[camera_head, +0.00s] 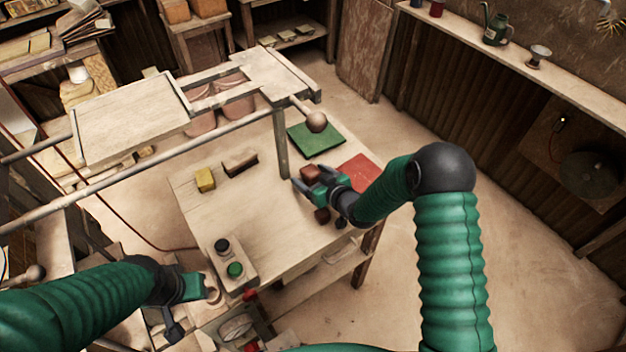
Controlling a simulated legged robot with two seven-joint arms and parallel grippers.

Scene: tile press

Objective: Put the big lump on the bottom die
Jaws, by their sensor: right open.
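A reddish-brown lump (311,173) lies on the wooden table right beside my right gripper (309,189). My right gripper is open, and I cannot tell whether it touches the lump. A dark brown block (240,161) and a smaller yellow block (205,180) lie further left on the table. I cannot tell for sure which is the big lump. My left gripper (192,300) is low at the left, near the table's front corner; its jaws are not clear. The press (130,115) has a pale board and rails; I cannot make out the bottom die clearly.
A box with a black and a green button (235,269) stands on the table's (275,225) front left corner. A green mat (316,139) and a red mat (359,170) lie at its far side. The press's ball-ended lever (316,121) overhangs the table. The table's middle is clear.

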